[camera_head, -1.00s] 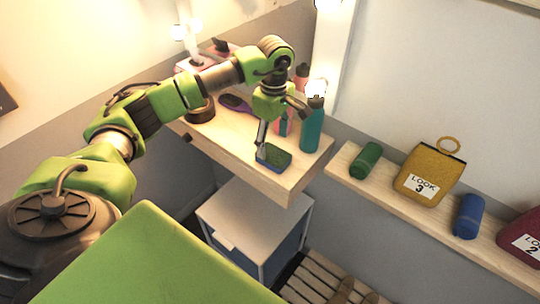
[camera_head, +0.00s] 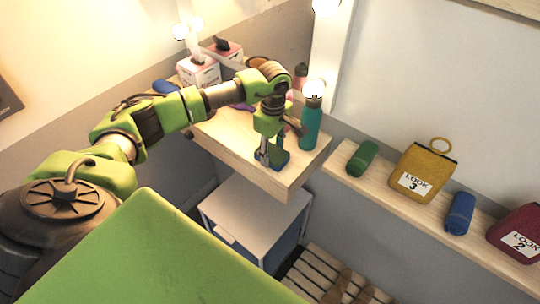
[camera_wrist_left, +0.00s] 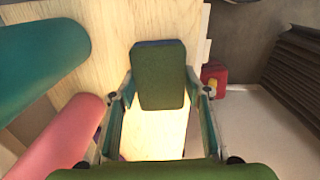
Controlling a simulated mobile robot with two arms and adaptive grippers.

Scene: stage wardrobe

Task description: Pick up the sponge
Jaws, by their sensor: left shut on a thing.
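The sponge (camera_head: 279,158), dark green on top with a blue layer, lies on the wooden shelf at its front corner in the head view. In the left wrist view the sponge (camera_wrist_left: 160,75) stands between the two fingers. My left gripper (camera_head: 270,160) points down at the sponge and is shut on it; in the wrist view the gripper (camera_wrist_left: 160,92) has a finger at each side of it. The gripper partly hides the sponge in the head view. Whether the sponge still touches the shelf is hard to tell. My right gripper is not in view.
A teal bottle (camera_head: 311,124) stands close beside the gripper on the wooden shelf (camera_head: 225,140). A pink cylinder (camera_wrist_left: 62,140) is near it in the wrist view. Tissue boxes (camera_head: 198,71) stand at the back. A lower white cabinet (camera_head: 255,215) is below the shelf.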

